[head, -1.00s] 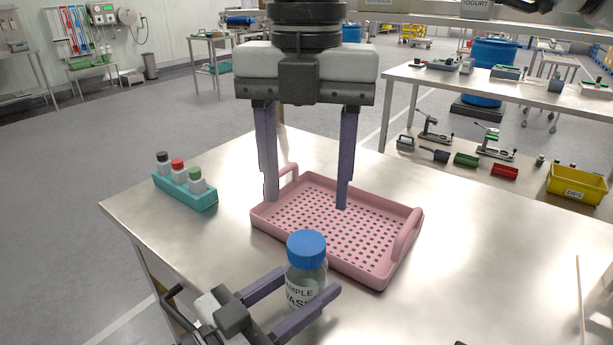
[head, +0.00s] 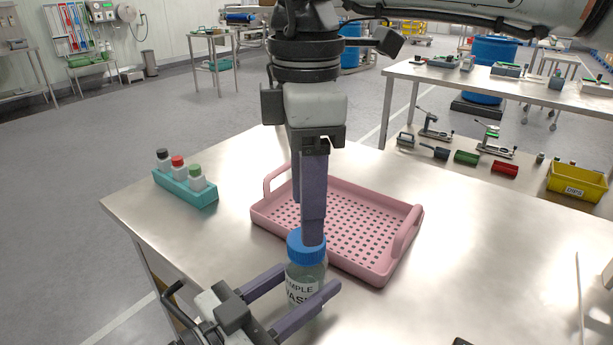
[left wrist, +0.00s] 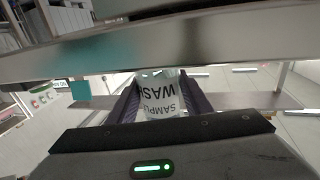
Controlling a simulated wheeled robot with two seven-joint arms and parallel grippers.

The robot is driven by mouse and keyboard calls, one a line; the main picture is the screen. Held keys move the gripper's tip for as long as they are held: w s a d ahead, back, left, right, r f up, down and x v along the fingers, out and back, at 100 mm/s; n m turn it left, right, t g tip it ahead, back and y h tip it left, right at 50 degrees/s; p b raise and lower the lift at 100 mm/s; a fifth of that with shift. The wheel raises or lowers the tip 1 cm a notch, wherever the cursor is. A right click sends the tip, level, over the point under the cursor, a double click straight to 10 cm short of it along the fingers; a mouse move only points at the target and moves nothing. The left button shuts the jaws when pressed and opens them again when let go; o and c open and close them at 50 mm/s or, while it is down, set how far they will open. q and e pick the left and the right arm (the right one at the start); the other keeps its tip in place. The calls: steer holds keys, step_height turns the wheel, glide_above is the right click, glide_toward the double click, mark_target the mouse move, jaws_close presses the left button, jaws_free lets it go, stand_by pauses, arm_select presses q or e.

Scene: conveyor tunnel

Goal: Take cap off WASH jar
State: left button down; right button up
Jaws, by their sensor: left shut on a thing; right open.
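The WASH jar (head: 303,287) is a clear glass jar with a blue cap (head: 297,245), upright at the front of the steel table. Its label also shows in the left wrist view (left wrist: 159,100). My left gripper (head: 310,292) is shut on the jar's body, one finger on each side. My right gripper (head: 313,238) points straight down, open, with its fingertips at the cap. The fingers line up one behind the other in the head view, so the far finger is mostly hidden. The cap is on the jar. I cannot tell whether the right fingers touch it.
A pink perforated tray (head: 377,275) lies just behind the jar, empty. A teal rack (head: 184,190) with small capped bottles stands at the left edge. A yellow bin (head: 577,186) sits on the shelf beyond. The table's right side is mostly clear.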

steer(key=shift+f, duration=2.45)
